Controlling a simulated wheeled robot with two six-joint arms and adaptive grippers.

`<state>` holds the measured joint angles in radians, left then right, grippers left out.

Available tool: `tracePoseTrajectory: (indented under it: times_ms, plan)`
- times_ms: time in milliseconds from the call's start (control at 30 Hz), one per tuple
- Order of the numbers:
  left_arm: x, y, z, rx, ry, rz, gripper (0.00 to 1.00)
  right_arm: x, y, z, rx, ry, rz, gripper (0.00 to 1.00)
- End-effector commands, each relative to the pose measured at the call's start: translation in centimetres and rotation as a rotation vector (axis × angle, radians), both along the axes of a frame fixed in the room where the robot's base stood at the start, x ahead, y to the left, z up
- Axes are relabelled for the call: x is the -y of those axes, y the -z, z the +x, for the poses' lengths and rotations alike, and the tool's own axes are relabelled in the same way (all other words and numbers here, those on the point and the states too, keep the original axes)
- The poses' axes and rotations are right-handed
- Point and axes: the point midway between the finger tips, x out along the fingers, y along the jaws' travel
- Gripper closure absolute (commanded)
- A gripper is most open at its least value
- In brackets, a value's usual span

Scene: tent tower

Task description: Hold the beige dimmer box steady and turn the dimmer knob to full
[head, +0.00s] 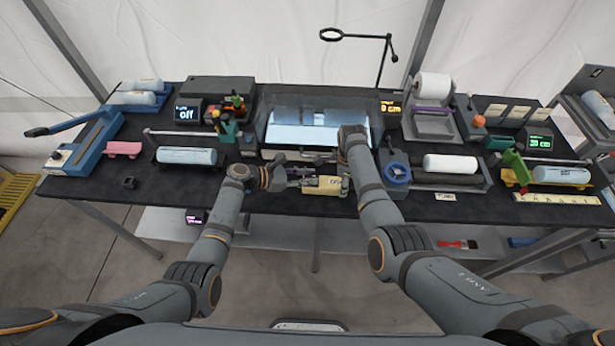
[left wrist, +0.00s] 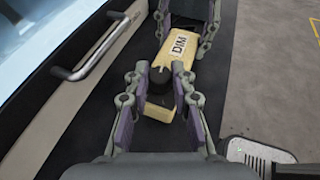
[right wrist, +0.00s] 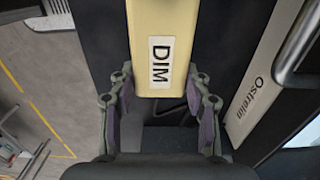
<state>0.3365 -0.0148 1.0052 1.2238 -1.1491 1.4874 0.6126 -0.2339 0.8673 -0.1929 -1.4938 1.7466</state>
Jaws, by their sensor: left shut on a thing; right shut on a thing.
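The beige dimmer box (head: 324,186) lies on the dark table in front of the light panel. Its DIM label (left wrist: 180,45) shows in the left wrist view. My right gripper (right wrist: 161,82) is shut on the box, one finger on each side of its labelled end. My left gripper (head: 292,180) comes in from the opposite end. It is shut on the black dimmer knob (left wrist: 160,80), with its fingertips on either side of it. The knob's pointer and marks cannot be made out.
The light panel (head: 318,132) with its front handle is close behind the box. A blue handwheel (head: 397,173) stands just right of my right gripper. A roll in a tray (head: 187,156) lies to the left. The table's front edge is close.

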Motion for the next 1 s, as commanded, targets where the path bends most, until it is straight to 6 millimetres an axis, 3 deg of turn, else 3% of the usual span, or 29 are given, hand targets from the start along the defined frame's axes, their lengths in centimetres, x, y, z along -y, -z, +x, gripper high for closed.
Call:
tracePoseTrajectory:
  times_ms: [500, 1000]
  plan:
    - [-0.28, 0.41, 0.73, -0.001, 0.242, 0.01, 1.0, -0.23, -0.03, -0.08, -0.004, -0.005, 0.004, 0.87]
    - [-0.25, 0.24, 0.23, -0.005, 0.309, 0.002, 1.0, -0.17, 0.04, -0.08, -0.003, -0.003, 0.003, 0.87]
